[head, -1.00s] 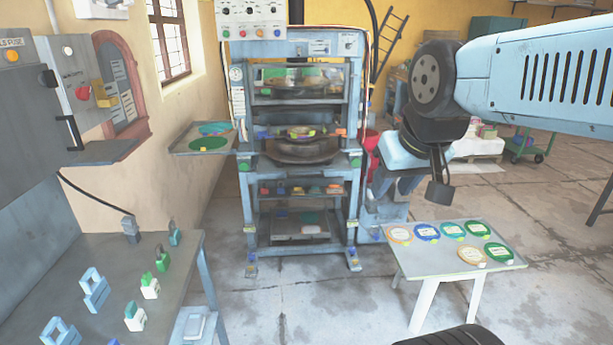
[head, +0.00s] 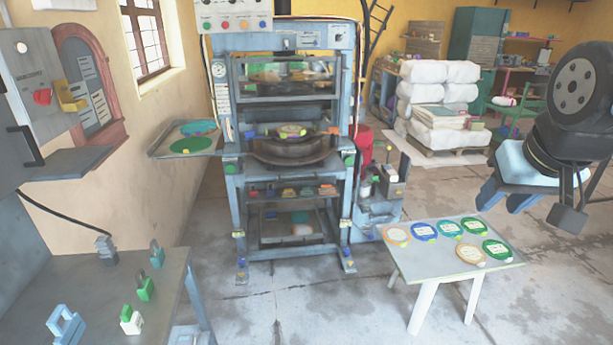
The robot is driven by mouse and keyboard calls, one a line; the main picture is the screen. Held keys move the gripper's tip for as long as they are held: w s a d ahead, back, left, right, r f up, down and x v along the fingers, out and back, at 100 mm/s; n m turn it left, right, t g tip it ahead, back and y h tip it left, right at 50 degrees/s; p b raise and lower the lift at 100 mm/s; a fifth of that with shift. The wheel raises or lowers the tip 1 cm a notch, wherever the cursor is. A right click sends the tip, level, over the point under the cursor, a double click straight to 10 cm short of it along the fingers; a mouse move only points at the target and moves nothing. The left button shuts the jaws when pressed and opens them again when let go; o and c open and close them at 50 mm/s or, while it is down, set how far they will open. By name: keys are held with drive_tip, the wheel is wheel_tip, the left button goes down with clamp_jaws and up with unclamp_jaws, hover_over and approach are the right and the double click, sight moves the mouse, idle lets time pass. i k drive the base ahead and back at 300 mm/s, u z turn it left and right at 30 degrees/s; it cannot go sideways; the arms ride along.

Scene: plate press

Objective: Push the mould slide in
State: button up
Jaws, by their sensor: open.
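The blue press (head: 229,185) stands left of centre in the head view. Its round dark mould (head: 292,152) sits at mid height inside the frame, seeming to stick out at the front. A small round plate with a yellow-green edge (head: 291,131) is on top, with coloured pieces beside it. I cannot tell exactly how far out the slide is. My gripper (head: 507,203) is at the right, well apart from the press, above and beyond the small table's right side.
A small table (head: 430,266) with several round coloured plates stands right of the press. A side shelf (head: 165,143) juts from the press's left. A grey bench (head: 85,285) with padlocks is at front left. Floor before the press is clear.

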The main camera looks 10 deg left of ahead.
sight(270, 158)
drive_tip(key=z, duration=0.1)
drive_tip(key=i, duration=1)
drive_tip(key=u, duration=0.1)
